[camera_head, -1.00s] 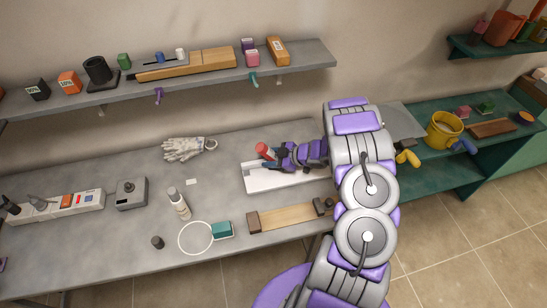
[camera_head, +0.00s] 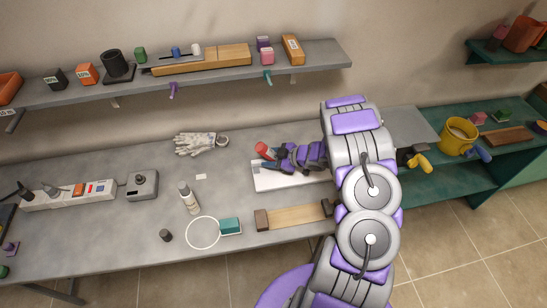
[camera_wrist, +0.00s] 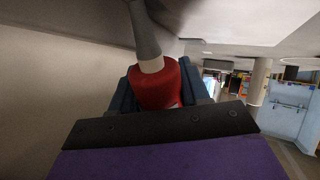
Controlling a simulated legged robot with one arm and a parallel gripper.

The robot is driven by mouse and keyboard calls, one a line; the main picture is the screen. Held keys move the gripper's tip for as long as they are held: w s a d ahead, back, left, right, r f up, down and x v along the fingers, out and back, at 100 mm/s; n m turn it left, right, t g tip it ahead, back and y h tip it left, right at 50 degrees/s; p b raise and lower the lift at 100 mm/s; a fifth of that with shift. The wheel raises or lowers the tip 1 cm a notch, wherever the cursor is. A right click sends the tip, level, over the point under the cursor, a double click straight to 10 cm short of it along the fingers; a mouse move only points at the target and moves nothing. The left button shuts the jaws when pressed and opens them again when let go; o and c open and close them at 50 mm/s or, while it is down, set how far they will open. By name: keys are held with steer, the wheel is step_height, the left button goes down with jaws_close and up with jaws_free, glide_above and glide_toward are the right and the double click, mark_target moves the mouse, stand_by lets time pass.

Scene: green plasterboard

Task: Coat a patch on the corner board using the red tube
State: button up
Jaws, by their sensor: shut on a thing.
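The red tube (camera_head: 262,148) is held in my gripper (camera_head: 268,158), above the far side of a white tray-like piece (camera_head: 265,182) on the grey bench. In the wrist view, the red tube (camera_wrist: 154,86) sits between the blue fingers of my gripper (camera_wrist: 163,88), with a pale collar and grey nozzle pointing up and away. My gripper is shut on it. A flat grey panel (camera_head: 412,126) stands to the right behind my arm, partly hidden by it. I cannot tell which piece is the corner board.
The grey bench holds a glove (camera_head: 200,144), a white bottle (camera_head: 188,198), a white ring (camera_head: 203,233), a teal block (camera_head: 230,226) and a wooden plank (camera_head: 293,216). A loaded shelf (camera_head: 225,74) hangs above. A yellow bucket (camera_head: 457,136) stands on the green bench at right.

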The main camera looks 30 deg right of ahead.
mark_target(256, 147)
steer(key=shift+w+a+f, duration=0.1)
steer(key=shift+w+a, duration=0.05)
steer(key=shift+a, duration=0.35)
steer(key=shift+w+a+f, duration=0.1)
steer(key=shift+a, duration=0.4)
steer(key=shift+w+a+r, duration=0.15)
steer(key=shift+w+a, duration=0.1)
steer(key=shift+a, duration=0.45)
steer(key=shift+w+a+r, duration=0.1)
steer(key=shift+w+a, duration=0.1)
steer(key=shift+a, duration=0.5)
steer(key=shift+r+p, duration=2.4)
steer(key=shift+r, duration=1.2)
steer(key=shift+f, duration=0.1)
